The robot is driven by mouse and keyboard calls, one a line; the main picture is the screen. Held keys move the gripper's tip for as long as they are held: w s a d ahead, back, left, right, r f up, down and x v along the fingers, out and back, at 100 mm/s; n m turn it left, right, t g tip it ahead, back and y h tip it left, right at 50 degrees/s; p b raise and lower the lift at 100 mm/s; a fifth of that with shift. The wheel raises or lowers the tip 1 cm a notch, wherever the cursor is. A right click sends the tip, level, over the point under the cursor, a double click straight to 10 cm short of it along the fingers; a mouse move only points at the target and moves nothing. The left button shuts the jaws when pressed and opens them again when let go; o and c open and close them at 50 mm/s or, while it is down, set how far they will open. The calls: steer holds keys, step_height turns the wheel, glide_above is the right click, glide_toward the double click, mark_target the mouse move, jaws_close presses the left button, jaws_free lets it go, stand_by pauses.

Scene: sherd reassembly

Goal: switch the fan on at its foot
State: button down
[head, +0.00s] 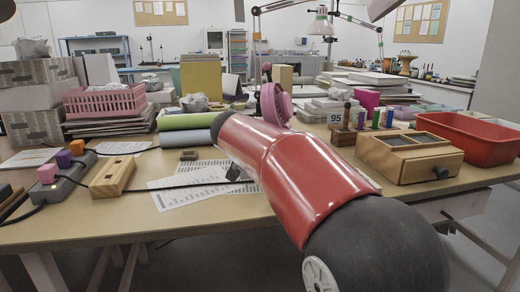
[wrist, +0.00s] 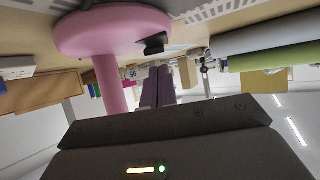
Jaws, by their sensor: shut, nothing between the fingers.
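The pink fan (head: 275,103) stands on the table behind my arm in the head view; its foot is hidden there. The wrist view is upside down and shows the fan's round pink foot (wrist: 112,30) at the top, with its stem running down the picture. A small black switch (wrist: 152,45) sits on the side of the foot. My gripper (wrist: 157,69) is shut and empty, its fingertips near the switch in the picture. I cannot tell whether they touch it. My arm hides the gripper in the head view.
Printed sheets (head: 200,184) lie left of my arm. A power strip (head: 62,180) with coloured plugs and a wooden block (head: 112,178) are at the left. A wooden drawer box (head: 410,160) and a red tray (head: 470,138) stand at the right. Rolls (head: 190,138) lie behind the sheets.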

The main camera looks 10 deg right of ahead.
steer(key=v, duration=0.7)
steer(key=shift+s+a+r+b, duration=0.2)
steer(key=shift+s+a+b, duration=0.05)
steer(key=shift+s+b, duration=0.1)
